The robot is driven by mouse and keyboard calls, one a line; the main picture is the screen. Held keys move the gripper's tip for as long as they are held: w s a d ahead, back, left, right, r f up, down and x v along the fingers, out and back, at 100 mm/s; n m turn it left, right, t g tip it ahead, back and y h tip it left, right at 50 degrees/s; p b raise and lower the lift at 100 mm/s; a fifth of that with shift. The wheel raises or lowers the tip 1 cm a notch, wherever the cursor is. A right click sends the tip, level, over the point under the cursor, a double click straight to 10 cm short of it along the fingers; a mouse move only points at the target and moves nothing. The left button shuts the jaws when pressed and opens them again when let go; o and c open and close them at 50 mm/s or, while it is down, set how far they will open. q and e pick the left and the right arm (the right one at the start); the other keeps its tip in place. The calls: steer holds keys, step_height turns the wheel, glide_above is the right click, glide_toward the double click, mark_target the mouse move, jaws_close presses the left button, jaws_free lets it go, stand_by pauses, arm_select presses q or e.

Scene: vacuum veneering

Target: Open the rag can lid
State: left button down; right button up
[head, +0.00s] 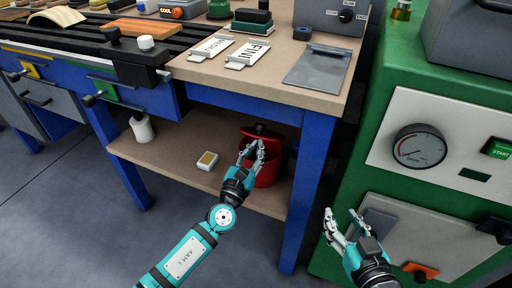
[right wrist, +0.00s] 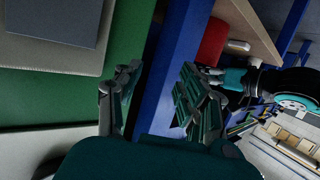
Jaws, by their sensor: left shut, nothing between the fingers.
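The red rag can (head: 268,172) stands on the lower shelf of the workbench, near its right leg. Its red lid (head: 274,134) with a dark knob shows at the top; the gripper covers part of it, and I cannot tell how far the lid is raised. My left gripper (head: 252,152) is at the front of the can, close to the lid, shut with nothing between its fingers. My right gripper (head: 343,222) is open and empty in front of the green machine; its spread fingers (right wrist: 158,100) also show in the right wrist view, with part of the red can (right wrist: 213,42) beyond.
A small box (head: 207,161) and a white container (head: 142,128) are on the shelf left of the can. A blue bench leg (head: 305,190) stands right of the can. The green machine (head: 375,95) bounds the right side. The benchtop (head: 275,75) overhangs the shelf.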

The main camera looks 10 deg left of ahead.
mark_target(261, 126)
steer(key=shift+s+d+f+g+h+p, duration=0.7)
steer(key=shift+s+d+f+g+p, duration=0.8)
steer(key=shift+s+f+g, duration=1.65)
steer(key=shift+s+d+f+g+h+p, duration=0.7)
steer(key=shift+s+d+f+g+p, duration=1.15)
steer(key=shift+s, duration=2.6)
arm_select(q)
steer(key=r, duration=0.1)
steer(key=w+r+g+p, duration=0.1)
steer(key=r, duration=0.1)
steer(key=shift+w+d+r+y, duration=0.15)
steer(key=shift+d+r+y, duration=0.05)
steer(key=shift+y, duration=0.1)
steer(key=shift+w+d+r+p, duration=0.2)
steer(key=shift+w+r+p, duration=0.3)
steer(key=shift+r, duration=0.1)
steer(key=shift+w+d+r+p, duration=0.15)
steer(key=shift+w+r+p, duration=0.25)
steer(key=shift+r, duration=0.2)
steer(key=shift+w+d+r, duration=0.2)
steer(key=shift+w+r, duration=0.25)
steer(key=shift+w, duration=0.2)
arm_select(e)
step_height(261, 126, down, 13)
steer(key=w+a+g, duration=0.1)
steer(key=shift+a+m+g, duration=0.25)
steer(key=shift+m+g, duration=0.05)
